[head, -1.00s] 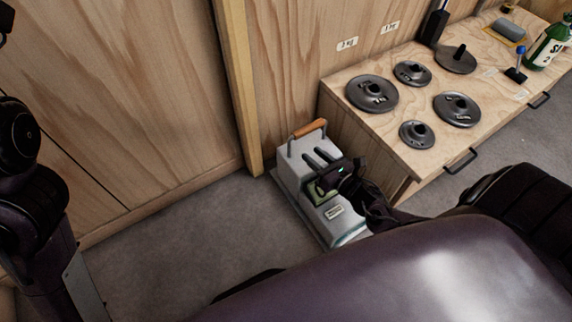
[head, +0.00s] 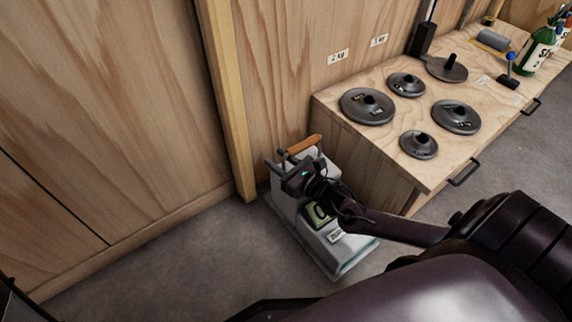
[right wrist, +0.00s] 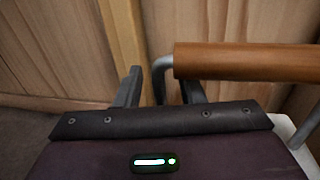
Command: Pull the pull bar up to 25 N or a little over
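The pull bar is an orange-brown wooden grip (head: 304,144) on a bent metal rod, at the top of a grey box (head: 334,262) on the floor. My right gripper (head: 276,158) is over the box, at the left end of the bar. In the right wrist view its two fingers (right wrist: 161,80) are apart. The bar's metal upright shows between them, and the wooden grip (right wrist: 250,62) lies to their right. I cannot tell whether the fingers touch the bar. A greenish dial (head: 319,214) is partly hidden by my wrist; its reading is not legible. My left gripper is out of view.
A wooden wall (head: 110,90) and post (head: 228,100) rise behind. The floor left of the box is clear.

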